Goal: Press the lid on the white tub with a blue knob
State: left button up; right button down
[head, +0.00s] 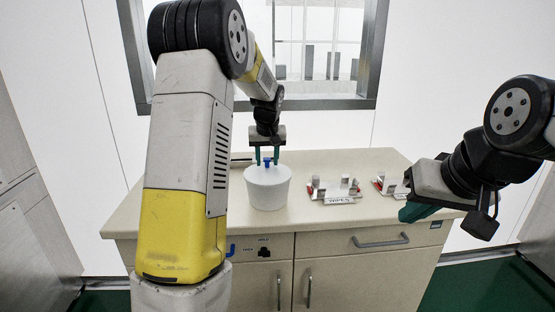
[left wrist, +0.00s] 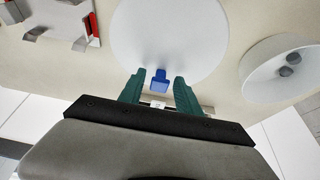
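The white tub (head: 267,192) stands upright on the counter. Its white lid (head: 285,173) lies on top, with the blue knob (head: 267,162) in the middle; I cannot tell how firmly the lid is seated. In the left wrist view the lid (left wrist: 165,30) is a large white disc and the blue knob (left wrist: 160,82) shows clearly. My left gripper (head: 267,157) points down over the tub. Its teal fingers (left wrist: 159,90) stand apart on both sides of the knob, with gaps. My right gripper (head: 416,211) is away at the right, over the counter's front edge.
Two small metal racks with red parts (head: 335,190) (head: 389,186) stand right of the tub. In the left wrist view a white bowl (left wrist: 258,82) with dark grey pieces lies beside the tub. The beige counter (head: 340,222) has free room in front of the racks. A window is behind.

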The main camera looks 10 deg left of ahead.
pick_arm(q)
jog(key=shift+o, duration=0.2)
jog(key=v, duration=0.7)
jog(key=shift+s+r, duration=0.2)
jog(key=shift+r, duration=0.15)
jog(key=shift+d, duration=0.1)
